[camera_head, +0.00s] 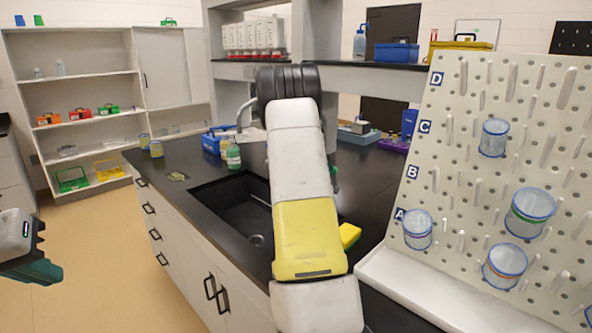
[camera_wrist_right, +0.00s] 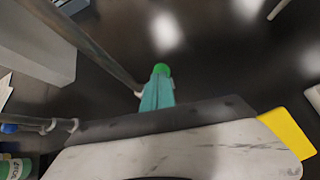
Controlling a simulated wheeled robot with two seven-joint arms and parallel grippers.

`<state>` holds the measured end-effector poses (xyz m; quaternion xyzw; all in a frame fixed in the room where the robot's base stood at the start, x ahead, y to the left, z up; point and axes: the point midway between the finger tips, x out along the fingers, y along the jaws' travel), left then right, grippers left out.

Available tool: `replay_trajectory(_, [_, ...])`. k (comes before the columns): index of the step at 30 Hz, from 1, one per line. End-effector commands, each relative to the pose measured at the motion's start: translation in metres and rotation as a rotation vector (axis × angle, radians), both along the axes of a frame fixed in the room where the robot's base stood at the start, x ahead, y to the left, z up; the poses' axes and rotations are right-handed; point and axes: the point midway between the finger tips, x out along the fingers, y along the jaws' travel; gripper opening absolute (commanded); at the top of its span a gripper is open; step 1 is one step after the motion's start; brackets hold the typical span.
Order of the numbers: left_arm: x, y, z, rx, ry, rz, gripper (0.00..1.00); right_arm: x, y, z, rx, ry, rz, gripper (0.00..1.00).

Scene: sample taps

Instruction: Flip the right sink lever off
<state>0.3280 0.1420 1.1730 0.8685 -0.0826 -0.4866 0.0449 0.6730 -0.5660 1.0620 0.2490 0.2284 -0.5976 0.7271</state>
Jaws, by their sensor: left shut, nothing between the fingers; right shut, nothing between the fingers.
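The black sink (camera_head: 245,205) is set in the dark counter, partly covered by my right arm. A pale curved spout (camera_head: 243,112) rises behind it. My right gripper (camera_wrist_right: 160,80) shows its shut teal fingers in the wrist view; in the head view my arm hides most of it. A rounded green tip, perhaps a lever knob (camera_wrist_right: 162,69), shows at the finger ends; I cannot tell whether they touch. A grey bar (camera_wrist_right: 95,48) runs diagonally close beside the fingers. The right lever's position is unclear. My left gripper (camera_head: 48,272) is shut and empty at the left edge, off the counter.
Bottles with green labels (camera_head: 233,155) stand at the sink's back left. A yellow sponge (camera_head: 349,236) lies right of my arm, also seen in the wrist view (camera_wrist_right: 288,133). A white pegboard (camera_head: 460,150) with several beakers stands at right. Floor at left is clear.

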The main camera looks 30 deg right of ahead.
Motion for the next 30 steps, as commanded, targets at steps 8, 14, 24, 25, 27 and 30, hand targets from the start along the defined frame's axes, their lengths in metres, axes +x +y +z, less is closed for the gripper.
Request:
replay_trajectory(8, [0.000,0.000,0.000,0.000,0.000,0.000,0.00,0.001,-0.002,0.001,0.000,0.001,0.001,0.00])
replay_trajectory(14, [0.000,0.000,0.000,0.000,0.000,0.000,0.00,0.001,-0.002,0.001,0.000,0.001,0.001,0.00])
replay_trajectory(24, [0.000,0.000,0.000,0.000,0.000,0.000,0.00,0.001,-0.003,0.020,-0.001,-0.003,-0.001,0.00])
replay_trajectory(25, [0.000,0.000,0.000,0.000,0.000,0.000,0.00,0.001,-0.002,0.024,-0.001,-0.005,-0.002,0.00])
replay_trajectory(27, [0.000,0.000,0.000,0.000,0.000,0.000,0.00,0.001,-0.002,0.037,-0.001,-0.005,-0.001,0.00])
replay_trajectory(30, [0.000,0.000,0.000,0.000,0.000,0.000,0.00,-0.013,0.010,0.039,0.000,0.002,0.002,0.00])
